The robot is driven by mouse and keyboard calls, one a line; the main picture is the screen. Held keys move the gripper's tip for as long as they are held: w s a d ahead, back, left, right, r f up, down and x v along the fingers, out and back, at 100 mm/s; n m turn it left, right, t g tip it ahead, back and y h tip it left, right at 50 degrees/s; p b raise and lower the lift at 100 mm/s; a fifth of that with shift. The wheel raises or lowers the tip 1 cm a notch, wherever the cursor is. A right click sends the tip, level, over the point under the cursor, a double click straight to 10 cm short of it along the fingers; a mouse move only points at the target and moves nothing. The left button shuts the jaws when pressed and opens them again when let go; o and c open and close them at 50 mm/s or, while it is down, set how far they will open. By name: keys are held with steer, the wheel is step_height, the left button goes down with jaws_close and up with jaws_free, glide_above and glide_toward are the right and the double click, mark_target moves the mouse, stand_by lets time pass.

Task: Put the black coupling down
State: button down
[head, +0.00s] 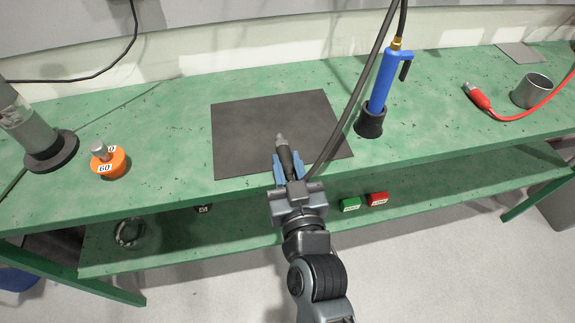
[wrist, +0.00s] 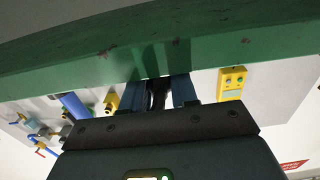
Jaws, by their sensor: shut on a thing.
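The black coupling (head: 286,157) has a slim black body and a grey metal tip pointing away from me. My gripper (head: 288,167) is shut on it, with a blue finger on each side. They are over the near part of the dark grey mat (head: 240,125), by the bench's front edge; I cannot tell whether the coupling touches the mat. A black hose (head: 345,110) comes down from above to the gripper, and its join to the coupling is hidden. In the wrist view, the coupling (wrist: 158,95) is a dark shape between the fingers.
A blue tool (head: 382,80) stands in a black holder right of the mat. Further right are a red connector (head: 481,99) and a metal cup (head: 529,92). An orange weight (head: 110,163) and a grey post (head: 32,130) stand left. Most of the mat is bare.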

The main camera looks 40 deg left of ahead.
steer(key=shift+s+d+f+b, duration=0.1)
steer(key=shift+f+b, duration=0.6)
steer(key=shift+f, duration=0.1)
steer(key=c, duration=0.9)
jaws_free()
steer(key=shift+o, duration=0.2)
steer(key=shift+r+p, duration=0.5)
steer(key=shift+p, duration=0.25)
steer(key=b+v, duration=0.2)
steer(key=v, duration=0.9)
steer(key=shift+s+d+r, duration=0.3)
steer(key=shift+r, duration=0.05)
